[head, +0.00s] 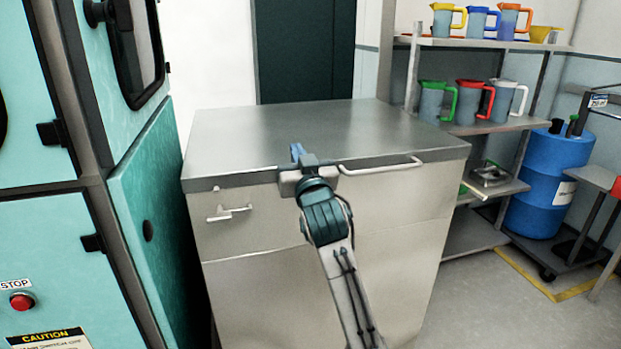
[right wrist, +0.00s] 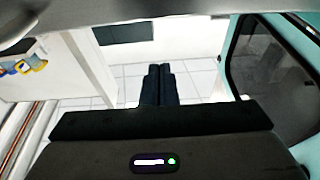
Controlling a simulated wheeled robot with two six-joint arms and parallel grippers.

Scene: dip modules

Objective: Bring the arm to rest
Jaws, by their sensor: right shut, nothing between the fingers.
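My right gripper (head: 297,152) is in front of the metal cabinet (head: 300,230), near the front edge of its top, with my arm reaching up from the bottom of the head view. Its two dark fingers also show in the right wrist view (right wrist: 157,84), side by side and closed together with nothing between them. From the head view I cannot tell whether the gripper touches the cabinet. My left gripper is not in view.
The cabinet's steel top (head: 300,125) is bare; a handle (head: 382,168) runs along its front. A teal machine (head: 150,220) stands close at left. A shelf rack (head: 485,128) with colored jugs and a blue drum (head: 545,185) stand at right. Open floor lies at lower right.

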